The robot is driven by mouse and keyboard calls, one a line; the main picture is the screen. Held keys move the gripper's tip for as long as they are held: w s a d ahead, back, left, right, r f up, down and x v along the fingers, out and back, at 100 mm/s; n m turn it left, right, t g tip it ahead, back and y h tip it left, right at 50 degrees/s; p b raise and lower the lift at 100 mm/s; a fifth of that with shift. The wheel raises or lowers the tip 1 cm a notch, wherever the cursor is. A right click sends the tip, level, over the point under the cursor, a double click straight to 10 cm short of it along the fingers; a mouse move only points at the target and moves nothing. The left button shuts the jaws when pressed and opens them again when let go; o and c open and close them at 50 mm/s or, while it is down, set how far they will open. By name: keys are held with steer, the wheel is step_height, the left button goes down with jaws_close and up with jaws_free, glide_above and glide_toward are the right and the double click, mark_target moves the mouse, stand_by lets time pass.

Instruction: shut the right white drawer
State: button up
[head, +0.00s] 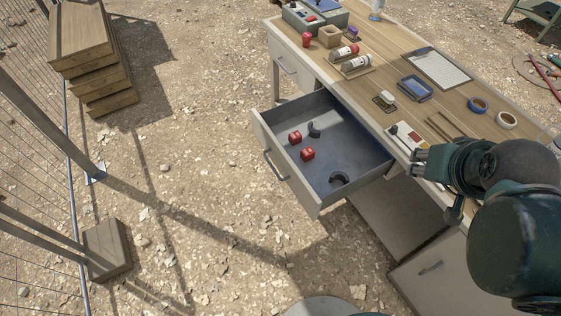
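The white drawer (294,184) is pulled far out of the front of the wooden-topped desk. Its grey handle (275,164) is on the outer front panel, facing left. Inside lie two red objects (307,154) and two dark curved pieces (338,179). Another white drawer (288,67), further up along the desk front, looks shut. My gripper (424,160) is at the right, by the desk's front edge and to the right of the open drawer, apart from its handle. Its fingers are small and partly hidden, so their opening is unclear.
The desk top (385,60) holds a clipboard (436,68), tape rolls (507,120), a dark tray (415,88) and bottles. A white cabinet front (430,268) is below right. Stacked boards (85,50) and a wire fence stand left. The ground left of the drawer is clear.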

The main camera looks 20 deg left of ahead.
steer(key=c, duration=0.7)
steer(key=shift+w+a+r+n, duration=0.3)
steer(key=shift+w+a+n, duration=0.25)
steer(key=shift+w, duration=0.25)
jaws_close()
steer(key=w+a+f+n+g, duration=0.2)
steer(key=w+a+n, duration=0.5)
steer(key=w+a, duration=0.45)
steer(key=w+a+f+n+g, duration=0.1)
steer(key=w+a+f+n, duration=0.2)
steer(key=w+a+n, duration=0.85)
steer(key=s+a+f+n+h, duration=0.1)
steer(key=a+f+n, duration=0.1)
steer(key=a+f, duration=0.6)
steer(key=s+a+f+n+h, duration=0.1)
steer(key=a+f+n, duration=0.2)
steer(key=a+f, duration=0.4)
steer(key=s+a+f+n+g+h, duration=0.1)
steer(key=a+f, duration=0.7)
steer(key=a, duration=1.3)
steer(key=shift+s+a+f+n+b, duration=0.25)
steer(key=shift+s+f+n+b, duration=0.1)
steer(key=shift+n, duration=0.35)
